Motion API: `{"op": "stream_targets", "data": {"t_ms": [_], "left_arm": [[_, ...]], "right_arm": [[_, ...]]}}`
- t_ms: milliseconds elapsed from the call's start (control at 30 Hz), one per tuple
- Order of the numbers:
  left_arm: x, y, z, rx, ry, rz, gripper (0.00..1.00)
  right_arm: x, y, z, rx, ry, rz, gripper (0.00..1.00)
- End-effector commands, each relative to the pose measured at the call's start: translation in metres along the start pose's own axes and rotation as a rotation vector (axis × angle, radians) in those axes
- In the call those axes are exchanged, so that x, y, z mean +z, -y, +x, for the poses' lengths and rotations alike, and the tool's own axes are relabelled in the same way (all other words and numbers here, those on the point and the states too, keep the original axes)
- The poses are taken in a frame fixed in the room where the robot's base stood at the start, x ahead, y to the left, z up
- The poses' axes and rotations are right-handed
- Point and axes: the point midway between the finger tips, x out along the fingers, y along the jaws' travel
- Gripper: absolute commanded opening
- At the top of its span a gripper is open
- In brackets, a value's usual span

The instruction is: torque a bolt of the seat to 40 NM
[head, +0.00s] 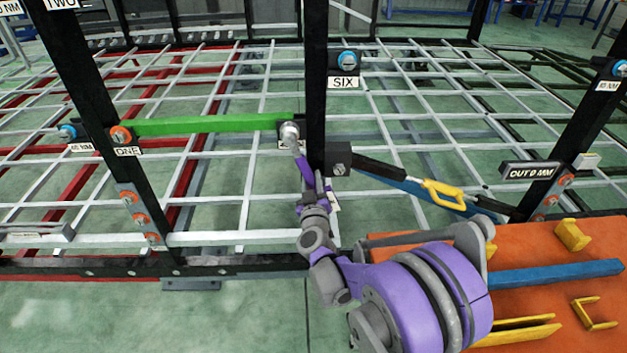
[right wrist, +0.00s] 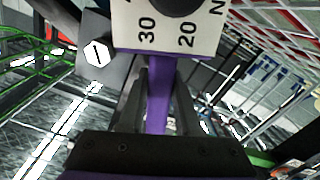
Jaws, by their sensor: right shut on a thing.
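My right gripper (head: 311,192) is shut on a purple-handled tool (head: 302,168) beside the tall black post. The tool's handle slants up toward a round silver head (head: 289,133) at the right end of the green bar (head: 212,124). I cannot tell whether the tool is seated on a bolt there. In the right wrist view the gripper (right wrist: 159,95) clasps the purple handle (right wrist: 159,112). Above it is a pale dial plate (right wrist: 190,40) marked 30 and 20, partly cut off. A white hex bolt head (right wrist: 96,52) shows to its left. My left gripper is not in view.
A black block with a bolt (head: 339,159) sits on the post just right of the tool. The SIX sign (head: 343,83) is above. An orange table (head: 530,250) with yellow pieces and a blue bar stands at right. Grey lattice fills the background.

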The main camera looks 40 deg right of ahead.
Motion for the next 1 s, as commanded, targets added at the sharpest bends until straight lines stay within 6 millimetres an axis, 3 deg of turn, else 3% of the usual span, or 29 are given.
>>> {"op": "stream_targets", "data": {"t_ms": [400, 1000], "left_arm": [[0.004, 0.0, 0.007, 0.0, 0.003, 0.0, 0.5], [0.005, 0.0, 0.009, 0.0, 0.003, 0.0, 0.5]], "right_arm": [[-0.001, 0.015, 0.0, 0.0, 0.0, 0.101, 0.0], [-0.001, 0.021, 0.0, 0.0, 0.0, 0.138, 0.0]]}}
